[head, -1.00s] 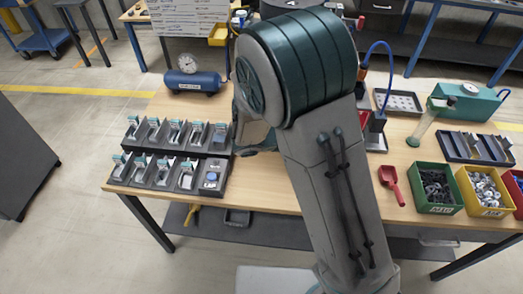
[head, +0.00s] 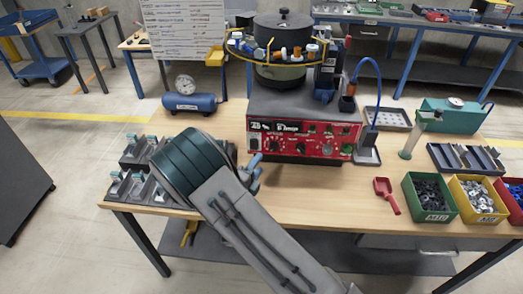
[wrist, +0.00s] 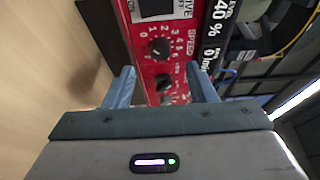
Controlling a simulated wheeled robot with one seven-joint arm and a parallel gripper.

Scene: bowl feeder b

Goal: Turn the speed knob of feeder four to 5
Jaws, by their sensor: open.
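The feeder has a red control panel (head: 300,137) under a round bowl (head: 281,72). In the wrist view a black speed knob (wrist: 160,48) sits on the red panel, with a printed number scale and the word SPEED beside it. Its pointer is too small to read for certain. My gripper (wrist: 160,68) is open and empty, facing the panel and apart from the speed knob. In the head view my gripper (head: 256,168) is at the panel's lower left. The feeder's number is not readable.
Dark trays (head: 135,188) are at the left, partly behind my arm. A blue tank with a gauge (head: 190,102) stands behind them. A red scoop (head: 386,193) and bins, including a green one (head: 430,200), are at the right.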

